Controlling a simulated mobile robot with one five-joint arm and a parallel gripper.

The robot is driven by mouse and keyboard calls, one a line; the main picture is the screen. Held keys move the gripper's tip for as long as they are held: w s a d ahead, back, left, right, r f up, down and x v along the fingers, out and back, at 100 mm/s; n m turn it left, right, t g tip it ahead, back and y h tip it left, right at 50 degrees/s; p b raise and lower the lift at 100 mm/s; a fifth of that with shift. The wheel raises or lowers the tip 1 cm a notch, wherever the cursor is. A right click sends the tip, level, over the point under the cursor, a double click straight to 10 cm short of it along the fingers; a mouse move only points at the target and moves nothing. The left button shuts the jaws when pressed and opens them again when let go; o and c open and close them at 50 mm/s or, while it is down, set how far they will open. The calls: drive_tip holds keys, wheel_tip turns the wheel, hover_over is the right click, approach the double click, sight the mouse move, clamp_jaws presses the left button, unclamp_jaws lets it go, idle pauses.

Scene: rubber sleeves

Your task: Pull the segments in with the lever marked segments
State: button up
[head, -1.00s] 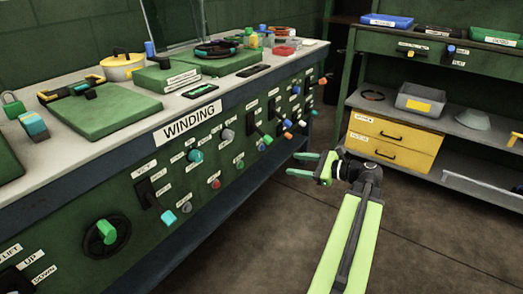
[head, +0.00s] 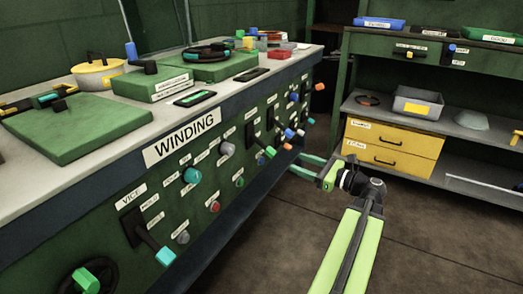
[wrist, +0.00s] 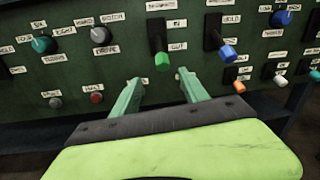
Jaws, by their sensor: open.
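The lever with the green knob (wrist: 162,61) is in the middle of the wrist view. Its small label (wrist: 165,5) above appears to read segments, but is blurred. Its handle points down on a dark slotted plate, with the knob beside the lower tag. The knob also shows in the head view (head: 270,152). My gripper (wrist: 161,88) is open and empty. Its two fingers point at the panel, below the green knob and on either side of it, apart from it. In the head view my gripper (head: 303,166) is at the right of the panel's lever row.
A blue-knobbed lever (wrist: 228,53) stands right of the green one, and a grey knob (wrist: 100,35) left. Orange (wrist: 239,87) and white (wrist: 280,81) knobs sit lower right. Yellow drawers (head: 390,148) stand at right. The floor between is clear.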

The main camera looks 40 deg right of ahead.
sight(262, 145)
drive_tip(key=w, duration=0.5)
drive_tip(key=w+a, duration=0.1)
drive_tip(key=w, duration=0.4)
drive_tip(key=w+a, duration=0.1)
drive_tip(key=w, duration=0.5)
drive_tip(key=shift+a, duration=0.2)
clamp_jaws()
drive_tip(key=shift+s, duration=0.1)
idle(0.4)
